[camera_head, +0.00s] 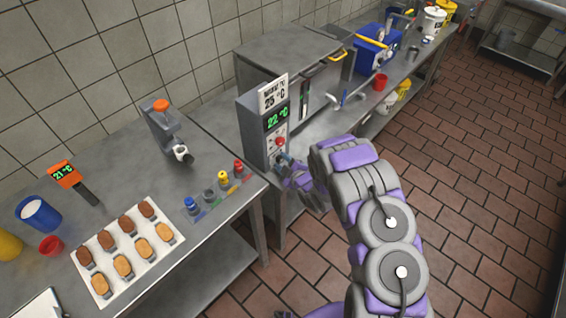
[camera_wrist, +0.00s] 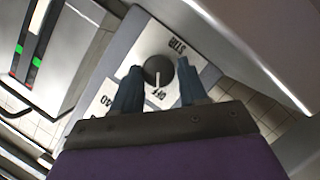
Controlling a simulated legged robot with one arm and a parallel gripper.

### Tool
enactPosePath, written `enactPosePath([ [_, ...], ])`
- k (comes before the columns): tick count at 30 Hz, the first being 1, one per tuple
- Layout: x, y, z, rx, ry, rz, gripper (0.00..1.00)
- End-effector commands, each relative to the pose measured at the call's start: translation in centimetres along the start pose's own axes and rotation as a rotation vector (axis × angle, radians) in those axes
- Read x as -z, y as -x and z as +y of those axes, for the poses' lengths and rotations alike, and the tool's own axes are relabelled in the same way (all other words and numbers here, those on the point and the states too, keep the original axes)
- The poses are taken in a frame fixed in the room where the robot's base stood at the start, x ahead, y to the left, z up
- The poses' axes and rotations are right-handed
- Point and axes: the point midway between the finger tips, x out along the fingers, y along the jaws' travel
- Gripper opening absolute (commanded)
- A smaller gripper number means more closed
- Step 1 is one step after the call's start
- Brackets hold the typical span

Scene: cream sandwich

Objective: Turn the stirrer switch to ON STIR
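The stirrer switch is a dark round knob (camera_wrist: 158,70) on a pale panel in the wrist view. Its white pointer line faces the OFF label (camera_wrist: 160,97). A STIR label (camera_wrist: 178,46) is at the upper right of the knob, and a partly covered label is at the lower left. My gripper (camera_wrist: 159,68) has one blue-grey finger on each side of the knob. The fingers are apart, close to the knob; I cannot tell whether they touch it. In the head view my gripper (camera_head: 284,160) is at the lower front of the grey machine (camera_head: 251,125), and hides the knob.
The machine's display reads 22 °C, with a red button (camera_head: 281,142) below it. A steel counter (camera_head: 110,165) at left holds a tray of biscuits (camera_head: 128,238) and several coloured-top bottles. The tiled floor (camera_head: 480,150) at right is clear.

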Motion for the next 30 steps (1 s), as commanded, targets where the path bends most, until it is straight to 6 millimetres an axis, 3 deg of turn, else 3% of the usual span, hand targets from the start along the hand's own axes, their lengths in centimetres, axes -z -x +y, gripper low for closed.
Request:
enactPosePath([
  [11, 0.0, 0.01, -0.11, 0.002, 0.0, 0.0, 0.07],
  [20, 0.07, 0.07, -0.07, 0.021, -0.04, -0.001, 0.07],
  [30, 0.14, 0.14, 0.44, 0.108, -0.25, -0.002, 0.07],
])
